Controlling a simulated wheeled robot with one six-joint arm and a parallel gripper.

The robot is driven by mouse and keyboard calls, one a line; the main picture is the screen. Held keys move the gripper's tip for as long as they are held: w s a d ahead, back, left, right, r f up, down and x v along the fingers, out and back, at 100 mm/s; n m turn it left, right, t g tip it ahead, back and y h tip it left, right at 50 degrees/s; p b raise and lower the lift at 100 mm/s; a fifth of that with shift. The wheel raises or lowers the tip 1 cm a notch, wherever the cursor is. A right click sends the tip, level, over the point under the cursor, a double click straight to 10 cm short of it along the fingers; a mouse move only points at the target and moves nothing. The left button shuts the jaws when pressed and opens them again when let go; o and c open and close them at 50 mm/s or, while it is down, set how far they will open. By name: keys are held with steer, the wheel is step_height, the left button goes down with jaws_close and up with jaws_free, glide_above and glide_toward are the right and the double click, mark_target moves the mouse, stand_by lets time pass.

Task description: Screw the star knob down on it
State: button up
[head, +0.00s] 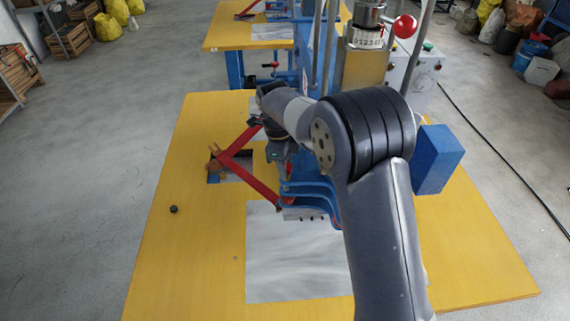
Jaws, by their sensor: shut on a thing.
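My gripper (282,172) is at the end of my arm, over the blue press tooling (300,190) in the middle of the yellow table. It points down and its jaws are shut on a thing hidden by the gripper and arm. I cannot make out that thing or any contact below it. A small round black piece (174,209) lies alone on the table's left side. It may be a knob, but it is too small to tell whether it is star-shaped.
Red bars (262,180) meet in a V left of my gripper. A grey sheet (290,260) lies on the yellow table (190,270) in front. A press column with a red ball handle (405,27) stands behind. The table's left side is mostly clear.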

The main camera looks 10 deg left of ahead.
steer(key=o, duration=1)
steer(key=shift+c, duration=0.2)
steer(key=n, duration=0.5)
steer(key=shift+t+b, duration=0.3)
steer(key=n, duration=0.4)
steer(key=shift+s+n+t, duration=0.1)
steer(key=shift+n+t, duration=0.2)
steer(key=n, duration=0.5)
steer(key=shift+d+y+b, duration=0.1)
steer(key=shift+y+b, duration=0.25)
steer(key=shift+y, duration=0.05)
steer(key=n, duration=0.5)
steer(key=shift+y, duration=0.3)
